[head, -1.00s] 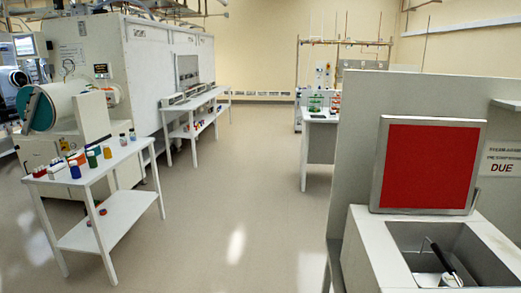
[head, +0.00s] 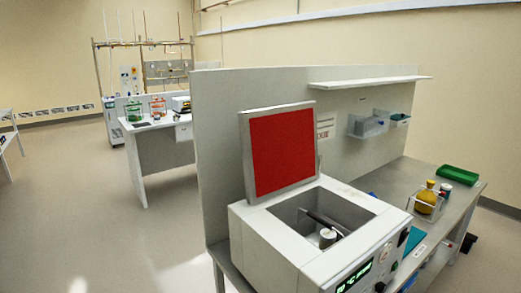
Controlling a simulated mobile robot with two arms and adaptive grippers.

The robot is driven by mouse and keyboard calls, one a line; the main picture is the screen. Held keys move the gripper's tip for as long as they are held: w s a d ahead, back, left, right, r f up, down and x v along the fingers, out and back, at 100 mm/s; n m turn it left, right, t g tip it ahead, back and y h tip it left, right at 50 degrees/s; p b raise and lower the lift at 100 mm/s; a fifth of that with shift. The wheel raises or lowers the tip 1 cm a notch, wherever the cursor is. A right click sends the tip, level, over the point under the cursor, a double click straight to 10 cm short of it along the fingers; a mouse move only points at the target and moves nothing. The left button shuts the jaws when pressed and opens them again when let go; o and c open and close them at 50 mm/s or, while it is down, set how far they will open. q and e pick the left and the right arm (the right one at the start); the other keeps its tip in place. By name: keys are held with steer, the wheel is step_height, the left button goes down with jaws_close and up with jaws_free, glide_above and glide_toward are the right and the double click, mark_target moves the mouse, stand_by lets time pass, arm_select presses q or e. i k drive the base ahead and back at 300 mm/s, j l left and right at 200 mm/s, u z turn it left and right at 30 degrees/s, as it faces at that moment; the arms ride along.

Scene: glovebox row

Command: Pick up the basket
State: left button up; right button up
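A small clear or wire-framed basket (head: 427,215) stands on the grey bench to the right of the white bath unit. A yellow bottle (head: 426,193) stands in it. The basket is small in the view, so its handle and sides are hard to make out. Neither of my grippers shows in the head view.
The white bath unit (head: 262,242) has its red-faced lid (head: 284,147) raised and a dark-handled item inside. A green tray (head: 457,175) and a small capped jar (head: 445,190) are near the basket. A shelf (head: 370,83) and clear bin (head: 367,126) are above. Floor at left is clear.

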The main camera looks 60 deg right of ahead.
mark_target(310, 227)
steer(key=i+l+z, duration=0.1)
steer(key=i+z, duration=0.35)
steer(key=i, duration=0.15)
steer(key=i+j+z, duration=0.15)
steer(key=i+z, duration=0.3)
steer(key=i+j+z, duration=0.45)
steer(key=i, duration=0.2)
steer(key=i+z, duration=0.2)
steer(key=z, duration=0.2)
steer(key=i+z, duration=0.2)
steer(key=z, duration=0.2)
steer(key=i+j+z, duration=0.2)
steer(key=z, duration=0.25)
steer(key=i+j+z, duration=0.15)
steer(key=z, duration=0.25)
steer(key=i+j+z, duration=0.15)
steer(key=z, duration=0.25)
steer(key=i+j+z, duration=0.15)
steer(key=z, duration=0.2)
steer(key=i+j+z, duration=0.15)
steer(key=j+z, duration=0.2)
steer(key=i+j+z, duration=0.1)
steer(key=j+z, duration=0.3)
